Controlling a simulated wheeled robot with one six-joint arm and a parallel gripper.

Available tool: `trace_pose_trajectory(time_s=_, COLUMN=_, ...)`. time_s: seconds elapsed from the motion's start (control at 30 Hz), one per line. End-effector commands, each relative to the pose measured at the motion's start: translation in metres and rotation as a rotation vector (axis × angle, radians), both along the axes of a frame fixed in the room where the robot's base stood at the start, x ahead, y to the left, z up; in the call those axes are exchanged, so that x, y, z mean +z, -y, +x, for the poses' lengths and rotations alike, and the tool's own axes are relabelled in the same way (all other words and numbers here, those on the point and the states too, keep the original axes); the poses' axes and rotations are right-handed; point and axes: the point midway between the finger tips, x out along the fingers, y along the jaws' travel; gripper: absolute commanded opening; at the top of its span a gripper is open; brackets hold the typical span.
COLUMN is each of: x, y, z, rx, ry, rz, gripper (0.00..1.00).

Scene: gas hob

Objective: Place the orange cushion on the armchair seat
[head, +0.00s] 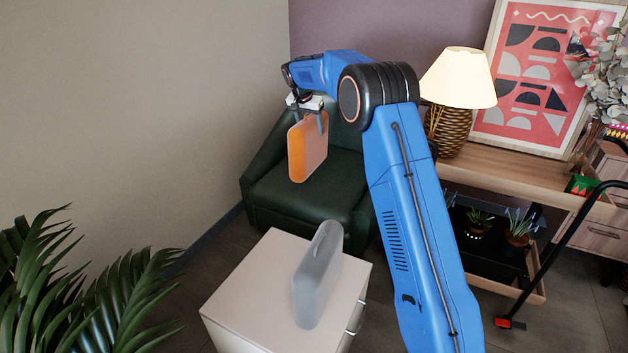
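The orange cushion (306,150) hangs upright from my gripper (309,116), whose fingers are shut on its top edge. The dark green armchair (310,195) stands behind it against the wall. In the head view the cushion is in front of the armchair's seat and back, and appears to be held above the seat. Its exact height over the seat cannot be told. My blue arm covers the armchair's right part.
A white cabinet (250,292) stands in front of the armchair, with a grey upright cushion-like object (318,275) on it. A palm plant (80,290) is at lower left. A wooden sideboard with a lamp (459,78) and a framed picture (535,75) is at right.

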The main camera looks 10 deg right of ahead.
Motion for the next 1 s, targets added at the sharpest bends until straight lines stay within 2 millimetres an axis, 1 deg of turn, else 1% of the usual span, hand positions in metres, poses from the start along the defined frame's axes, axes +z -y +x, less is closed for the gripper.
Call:
trace_pose_trajectory(time_s=0.03, x=-0.004, y=0.016, z=0.012, rx=-0.004, ry=0.002, rz=-0.001, gripper=0.13)
trace_pose_trajectory(time_s=0.1, x=-0.008, y=0.034, z=0.024, rx=-0.003, ry=0.004, rz=-0.002, gripper=0.13)
trace_pose_trajectory(time_s=0.2, x=-0.012, y=0.053, z=0.037, rx=-0.001, ry=0.006, rz=-0.003, gripper=0.13)
trace_pose_trajectory(time_s=0.3, x=-0.016, y=0.065, z=0.044, rx=0.002, ry=0.006, rz=-0.005, gripper=0.13)
trace_pose_trajectory(time_s=0.37, x=-0.018, y=0.068, z=0.047, rx=0.003, ry=0.007, rz=-0.006, gripper=0.13)
trace_pose_trajectory(time_s=0.43, x=-0.025, y=0.071, z=0.048, rx=0.004, ry=0.005, rz=-0.006, gripper=0.13)
trace_pose_trajectory(time_s=0.7, x=-0.068, y=0.071, z=0.048, rx=0.004, ry=0.005, rz=-0.006, gripper=0.13)
trace_pose_trajectory(time_s=1.0, x=-0.09, y=0.071, z=0.048, rx=0.004, ry=0.007, rz=-0.006, gripper=0.13)
